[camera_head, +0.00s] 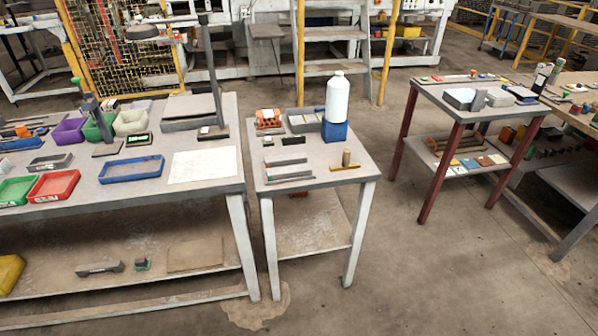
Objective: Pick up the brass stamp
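A small upright tan, brass-coloured cylinder (346,157), which looks like the brass stamp, stands near the front right of the small middle table (312,180). A thin yellow bar (345,168) lies just in front of it. An orange hollow brick (268,117) sits at the back left of the same table. Neither of my grippers is in view.
Grey bars (290,176) lie at left. A bench with coloured bins (53,185) adjoins left; open floor (410,260) lies right.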

